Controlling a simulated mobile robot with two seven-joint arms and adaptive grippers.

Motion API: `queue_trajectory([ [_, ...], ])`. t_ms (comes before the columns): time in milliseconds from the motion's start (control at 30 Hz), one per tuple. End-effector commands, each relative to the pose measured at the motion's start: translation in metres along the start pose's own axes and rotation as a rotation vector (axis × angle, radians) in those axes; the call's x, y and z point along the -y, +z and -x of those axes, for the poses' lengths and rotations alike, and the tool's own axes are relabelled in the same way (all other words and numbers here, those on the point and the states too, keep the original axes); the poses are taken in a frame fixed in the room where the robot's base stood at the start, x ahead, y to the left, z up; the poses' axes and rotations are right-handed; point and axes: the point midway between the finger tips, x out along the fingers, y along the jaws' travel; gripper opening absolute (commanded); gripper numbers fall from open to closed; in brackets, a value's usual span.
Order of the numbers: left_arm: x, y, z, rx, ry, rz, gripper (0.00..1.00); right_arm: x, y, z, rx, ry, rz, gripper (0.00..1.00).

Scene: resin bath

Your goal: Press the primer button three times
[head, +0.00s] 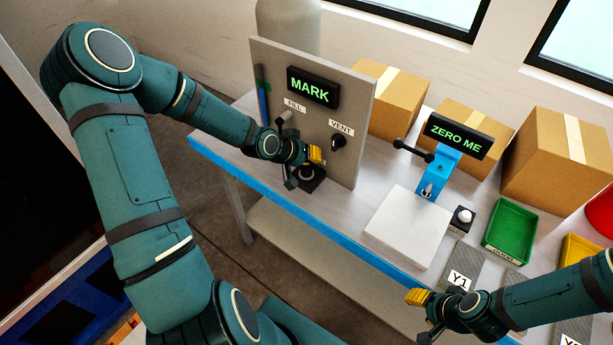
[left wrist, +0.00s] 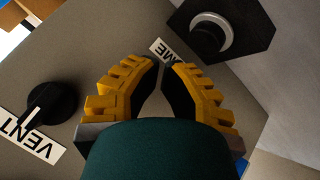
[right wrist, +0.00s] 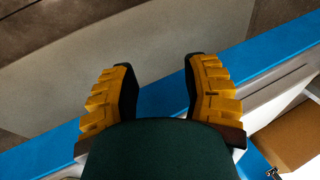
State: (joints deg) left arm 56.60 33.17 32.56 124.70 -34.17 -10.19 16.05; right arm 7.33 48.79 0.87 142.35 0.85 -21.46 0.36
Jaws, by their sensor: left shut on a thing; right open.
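The primer button (head: 306,175) is a round black button in a grey ring on a black block, low on the grey panel (head: 362,115). My right gripper (head: 424,312) is open and empty near the bench's front edge.

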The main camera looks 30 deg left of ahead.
Motion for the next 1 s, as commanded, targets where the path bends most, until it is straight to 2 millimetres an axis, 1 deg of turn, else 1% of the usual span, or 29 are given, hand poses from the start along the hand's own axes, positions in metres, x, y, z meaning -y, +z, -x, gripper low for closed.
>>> queue_trajectory([
  [33, 0.0034, 0.0034, -0.0052, -0.001, 0.0, 0.0, 0.0, -0.0019, 0.0016, -0.0052, 0.003, 0.0, 0.001, 0.47],
  [133, 0.0059, 0.0056, -0.0085, -0.001, 0.0, 0.0, 0.0, -0.0028, 0.0033, -0.0078, 0.006, -0.001, 0.003, 0.47],
  [433, 0.0062, 0.0059, -0.0088, -0.001, 0.0, 0.0, 0.0, -0.0024, 0.0038, -0.0073, 0.008, -0.001, 0.004, 0.47],
  [467, 0.0062, 0.0059, -0.0088, -0.001, 0.0, 0.0, 0.05, -0.0024, 0.0038, -0.0073, 0.008, -0.001, 0.004, 0.47],
  [500, 0.0062, 0.0059, -0.0088, -0.001, 0.0, 0.0, 0.0, -0.0024, 0.0038, -0.0073, 0.008, -0.001, 0.004, 0.47],
  [1000, 0.0063, 0.0061, -0.0089, -0.001, 0.0, 0.0, 0.0, -0.0025, 0.0037, -0.0075, 0.007, -0.001, 0.003, 0.47],
])
